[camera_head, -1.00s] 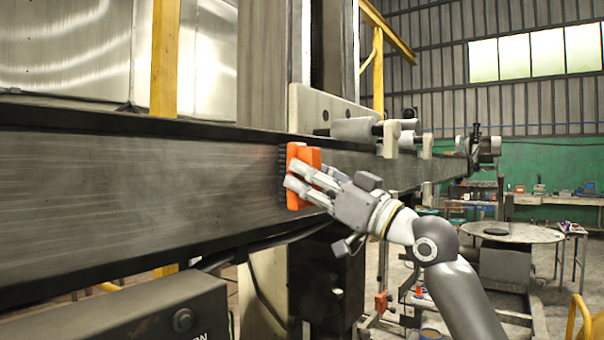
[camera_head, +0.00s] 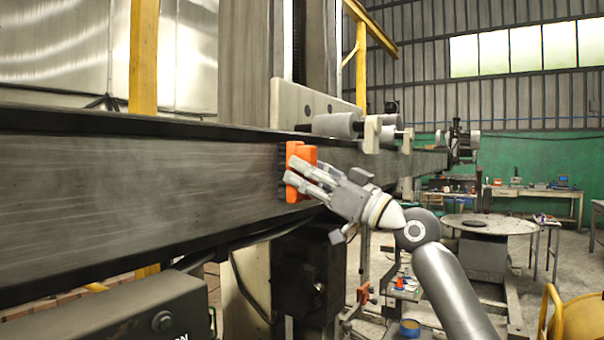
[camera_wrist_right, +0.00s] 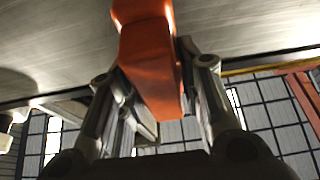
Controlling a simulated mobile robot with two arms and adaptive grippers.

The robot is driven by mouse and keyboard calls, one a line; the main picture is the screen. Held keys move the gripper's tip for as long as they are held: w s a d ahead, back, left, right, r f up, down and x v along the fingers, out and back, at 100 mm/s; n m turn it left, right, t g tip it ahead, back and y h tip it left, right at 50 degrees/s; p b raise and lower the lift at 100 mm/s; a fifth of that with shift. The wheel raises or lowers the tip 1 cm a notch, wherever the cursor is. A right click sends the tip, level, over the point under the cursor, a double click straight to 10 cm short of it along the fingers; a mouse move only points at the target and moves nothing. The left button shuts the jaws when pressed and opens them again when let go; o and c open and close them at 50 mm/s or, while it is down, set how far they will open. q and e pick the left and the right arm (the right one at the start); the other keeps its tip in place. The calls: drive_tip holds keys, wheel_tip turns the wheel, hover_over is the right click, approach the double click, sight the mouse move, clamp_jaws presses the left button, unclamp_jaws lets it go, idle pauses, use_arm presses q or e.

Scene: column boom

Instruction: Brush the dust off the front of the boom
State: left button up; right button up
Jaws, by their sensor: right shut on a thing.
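The boom (camera_head: 130,185) is a long dark grey beam that runs across the head view from the left towards the back right. Its front face shows pale streaks. My right gripper (camera_head: 308,178) is shut on an orange brush (camera_head: 296,158). The brush's dark bristles are at the boom's front face and seem to touch it. In the right wrist view the orange brush (camera_wrist_right: 150,65) sits between the fingers, with the boom's grey face (camera_wrist_right: 245,25) behind it. My left gripper is not in view.
Rollers (camera_head: 335,124) and a pale plate stand at the column behind the boom. A dark box (camera_head: 125,312) and a hanging cable are below the boom. A round table (camera_head: 488,224) and a yellow reel (camera_head: 575,318) stand at the right.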

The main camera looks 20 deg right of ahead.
drive_tip(key=w+d+p, duration=0.2)
drive_tip(key=w+d, duration=0.6)
drive_tip(key=d, duration=0.2)
drive_tip(key=shift+d, duration=0.2)
idle(1.0)
drive_tip(key=s+d+b, duration=0.1)
drive_tip(key=s, duration=0.1)
drive_tip(key=s+d+b, duration=0.1)
drive_tip(key=s+d, duration=0.1)
drive_tip(key=shift+s+d+b, duration=0.3)
drive_tip(key=shift+b, duration=0.05)
idle(0.5)
